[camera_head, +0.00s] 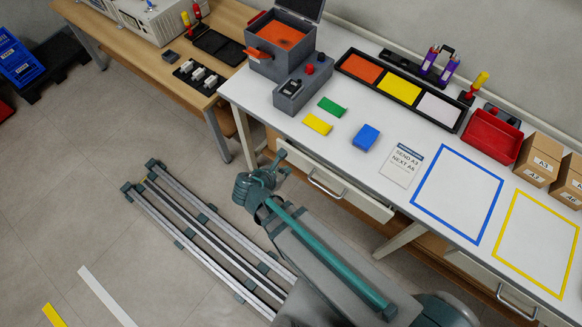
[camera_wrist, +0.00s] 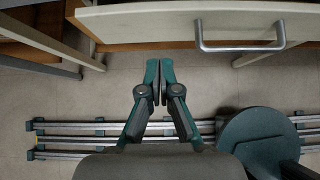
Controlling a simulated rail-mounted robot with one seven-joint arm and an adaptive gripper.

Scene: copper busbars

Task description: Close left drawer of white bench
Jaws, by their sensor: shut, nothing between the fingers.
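The white bench (camera_head: 352,170) runs along the right side of the head view. Its left drawer (camera_head: 359,198) has a pale front that stands out a little from under the bench top. The drawer's metal bar handle (camera_head: 326,188) faces the aisle, and the handle also shows at the top of the wrist view (camera_wrist: 240,47). My gripper (camera_head: 282,160) is near the left end of the drawer front. In the wrist view my gripper (camera_wrist: 160,68) is shut and empty, with its fingertips just short of the drawer front (camera_wrist: 165,22). The drawer's inside is hidden.
A second drawer handle (camera_head: 516,302) shows farther right on the bench. A wooden table (camera_head: 150,60) stands at the left. Floor rails (camera_head: 210,225) run below my arm. The bench top holds a grey box (camera_head: 283,40), a tray of coloured cards and cardboard boxes.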

